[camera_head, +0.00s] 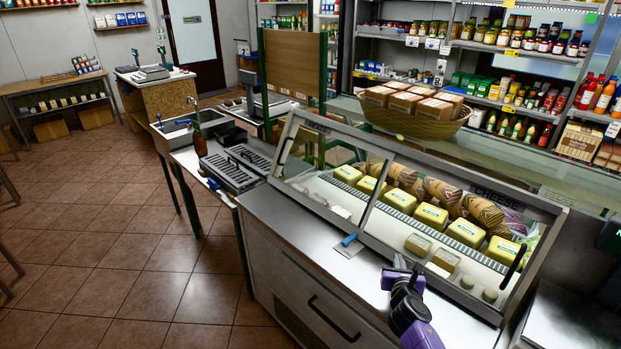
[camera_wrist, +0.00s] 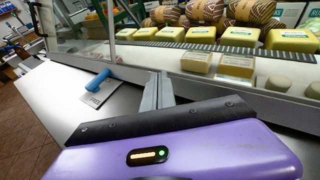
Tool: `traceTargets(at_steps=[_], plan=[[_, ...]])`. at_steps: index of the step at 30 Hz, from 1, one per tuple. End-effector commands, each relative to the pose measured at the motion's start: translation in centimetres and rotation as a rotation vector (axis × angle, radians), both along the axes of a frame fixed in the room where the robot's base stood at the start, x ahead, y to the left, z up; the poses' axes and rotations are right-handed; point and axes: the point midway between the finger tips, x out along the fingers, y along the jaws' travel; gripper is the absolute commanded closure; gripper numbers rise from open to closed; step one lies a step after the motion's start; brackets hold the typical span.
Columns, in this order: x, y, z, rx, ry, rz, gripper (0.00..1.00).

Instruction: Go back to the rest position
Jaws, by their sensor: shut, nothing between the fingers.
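My gripper (camera_head: 402,268) is over the steel counter in front of the cheese display, at the lower right of the head view. It is shut and empty; in the wrist view its fingers (camera_wrist: 158,84) are together, pointing toward the glass front. My purple arm reaches in from the bottom edge. The cheese case (camera_head: 285,172) holds yellow cheese blocks (camera_head: 431,216), brown-patterned rolls and small wrapped pieces behind the glass. A blue-handled scraper (camera_head: 349,240) lies on the steel counter left of my gripper and apart from it, also seen in the wrist view (camera_wrist: 98,82).
A wicker basket (camera_head: 372,121) of brown boxes stands on top behind the case. A sink table (camera_head: 183,146) with black trays (camera_head: 230,174) adjoins the counter's left end. Stocked shelves line the back right. The tiled floor (camera_head: 95,240) at left is mostly clear.

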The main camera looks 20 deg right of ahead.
Motion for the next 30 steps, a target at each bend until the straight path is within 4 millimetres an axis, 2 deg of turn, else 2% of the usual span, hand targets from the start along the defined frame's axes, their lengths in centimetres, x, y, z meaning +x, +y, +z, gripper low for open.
traceTargets(at_steps=[5, 8, 12, 14, 16, 20, 23, 27, 30], plan=[[0.0, 0.0, 0.0, 0.038, -0.024, -0.012, 1.0], [0.3, 0.4, 0.2, 0.145, -0.092, -0.032, 1.0], [1.7, 1.5, 4.0, 0.407, -0.306, -0.057, 1.0], [1.4, 2.4, 5.0, 0.545, -0.396, -0.069, 1.0], [0.6, 4.2, 5.6, 0.722, -0.497, -0.08, 1.0], [-2.3, 8.8, 6.0, 1.091, -0.666, -0.1, 1.0], [-5.4, 12.2, 6.1, 1.368, -0.768, -0.12, 1.0], [-10.7, 16.5, 6.2, 1.727, -0.872, -0.16, 1.0], [-14.7, 18.9, 6.6, 1.952, -0.924, -0.196, 1.0]])
